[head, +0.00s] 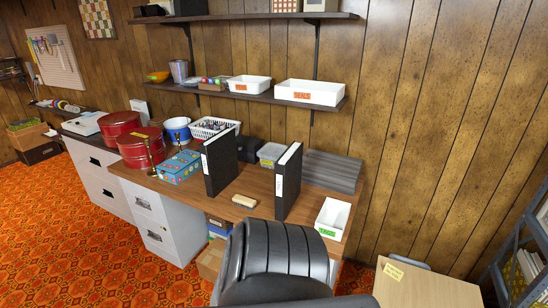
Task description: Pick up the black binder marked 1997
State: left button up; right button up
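Two black binders with white spine labels stand upright on the wooden desk (258,199) in the head view. The left binder (222,162) stands right of a blue patterned box. The right binder (288,182) stands nearer the desk's right end. The writing on both spine labels is too small to read, so I cannot tell which one is marked 1997. Neither of my grippers is in view.
A black chair (278,255) stands in front of the desk. A small tan object (244,201) lies between the binders. A blue box (179,168), red tins (139,147) and a white tray with a green label (332,217) also occupy the desk. Shelves (262,98) hang above.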

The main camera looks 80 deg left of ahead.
aim_at(288, 169)
jog(key=u, duration=1)
jog(key=i, duration=0.9)
jog(key=u, duration=0.95)
